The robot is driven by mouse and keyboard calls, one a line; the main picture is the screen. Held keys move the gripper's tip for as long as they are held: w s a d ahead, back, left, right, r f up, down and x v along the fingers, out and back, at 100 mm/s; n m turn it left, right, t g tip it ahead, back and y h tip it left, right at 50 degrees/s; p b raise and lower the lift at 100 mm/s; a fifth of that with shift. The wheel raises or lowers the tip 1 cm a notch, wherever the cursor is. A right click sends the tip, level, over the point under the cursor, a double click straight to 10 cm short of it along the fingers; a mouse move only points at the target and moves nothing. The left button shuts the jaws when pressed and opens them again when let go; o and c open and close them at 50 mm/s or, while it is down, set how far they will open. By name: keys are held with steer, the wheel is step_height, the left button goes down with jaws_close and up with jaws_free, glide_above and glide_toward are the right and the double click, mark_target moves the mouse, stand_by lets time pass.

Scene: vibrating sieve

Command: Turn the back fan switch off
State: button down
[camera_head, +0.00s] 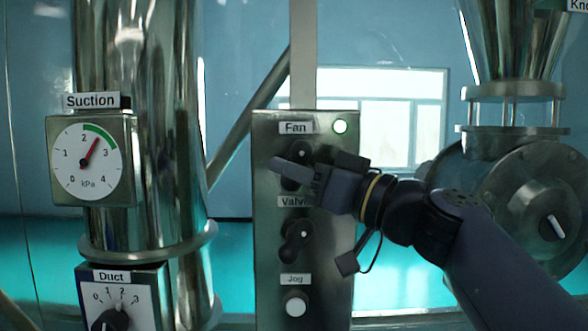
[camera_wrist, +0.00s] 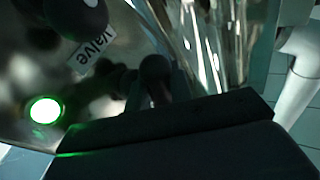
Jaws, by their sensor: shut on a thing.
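The fan switch (camera_head: 301,150) is a black rotary knob with a white mark, under the "Fan" label (camera_head: 295,128) on a steel panel. The green lamp (camera_head: 340,126) beside the label is lit; it also glows in the wrist view (camera_wrist: 44,110). My gripper (camera_head: 290,172) reaches in from the right and is shut on the fan switch, covering its lower part. In the wrist view, dark gripper parts fill the bottom and hide the grip itself.
Below on the same panel are the "Valve" knob (camera_head: 296,243) and the white "Jog" button (camera_head: 296,305). A suction gauge (camera_head: 86,160) reads between 2 and 3 on the left pipe, above a duct dial (camera_head: 120,300). Steel machinery (camera_head: 515,185) stands at the right.

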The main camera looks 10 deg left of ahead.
steer(key=n+h+p, duration=0.1)
steer(key=n+g+h, duration=0.1)
steer(key=n+h+p, duration=0.1)
steer(key=h, duration=0.1)
steer(key=shift+d+r+g+p, duration=0.15)
steer(key=shift+r+g+p, duration=0.1)
steer(key=shift+g+p, duration=0.1)
steer(key=n+h+p, duration=0.1)
steer(key=h+p, duration=0.2)
steer(key=shift+d+n+g, duration=0.1)
steer(key=shift+n+g, duration=0.15)
steer(key=shift+n, duration=0.15)
steer(key=shift+f+h+p, duration=0.15)
steer(key=shift+h+p, duration=0.15)
steer(key=shift+h, duration=0.1)
steer(key=c, duration=1.3)
jaws_free()
steer(key=b+v, duration=0.1)
steer(key=v, duration=0.9)
steer(key=shift+s+d+r, duration=0.15)
steer(key=shift+d+r, duration=0.05)
steer(key=shift+d, duration=0.05)
